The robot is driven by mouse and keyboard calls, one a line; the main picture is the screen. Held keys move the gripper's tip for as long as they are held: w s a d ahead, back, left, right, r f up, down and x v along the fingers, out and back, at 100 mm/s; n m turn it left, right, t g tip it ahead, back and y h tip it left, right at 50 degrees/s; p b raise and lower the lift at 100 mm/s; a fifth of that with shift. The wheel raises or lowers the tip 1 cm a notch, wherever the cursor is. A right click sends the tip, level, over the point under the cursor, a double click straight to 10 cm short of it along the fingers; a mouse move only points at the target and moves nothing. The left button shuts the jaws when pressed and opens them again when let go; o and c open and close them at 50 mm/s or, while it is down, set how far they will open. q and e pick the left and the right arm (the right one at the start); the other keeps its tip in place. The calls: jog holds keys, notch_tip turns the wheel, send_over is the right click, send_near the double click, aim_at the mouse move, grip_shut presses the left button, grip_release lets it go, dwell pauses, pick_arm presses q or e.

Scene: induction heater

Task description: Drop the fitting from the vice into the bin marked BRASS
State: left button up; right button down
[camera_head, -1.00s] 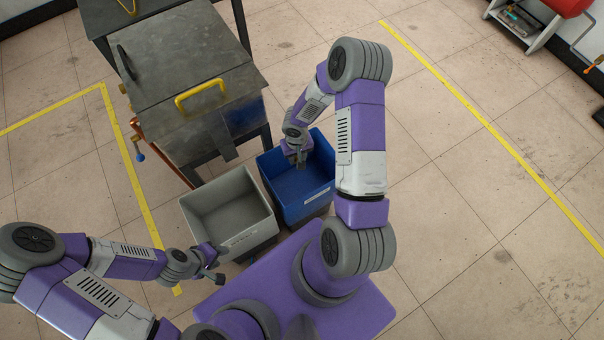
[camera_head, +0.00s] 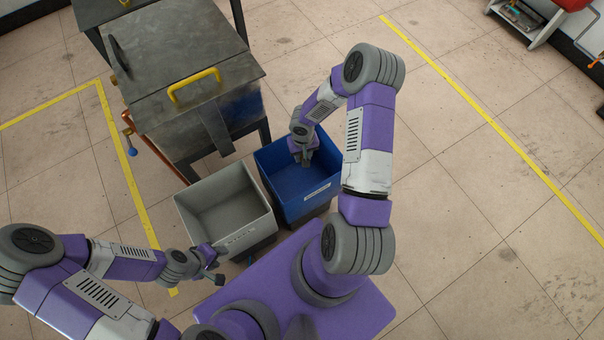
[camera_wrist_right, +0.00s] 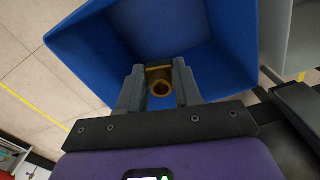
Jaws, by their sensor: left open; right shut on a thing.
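A brass fitting (camera_wrist_right: 160,84) shows in the right wrist view, clamped between the fingers of my right gripper (camera_wrist_right: 158,86). Its round open end faces the camera. In the head view my right gripper (camera_head: 304,158) is over the blue bin (camera_head: 275,165), within the outline of its opening; the fitting is not clear there. The blue bin also shows in the right wrist view (camera_wrist_right: 95,55), its inside behind the fitting. The bin's front label is too small to read. My left gripper (camera_head: 214,264) is open and empty beside the grey bin (camera_head: 188,212). I cannot make out the vice.
The grey bin stands directly left of the blue one, with a label on its front. A dark metal bench with a yellow handle (camera_head: 194,85) is behind the bins.

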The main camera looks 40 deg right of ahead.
jog(key=c, duration=0.7)
grip_release()
notch_tip(320, 180, up, 8)
jog(key=shift+f+p, duration=0.15)
jog(key=shift+p, duration=1.05)
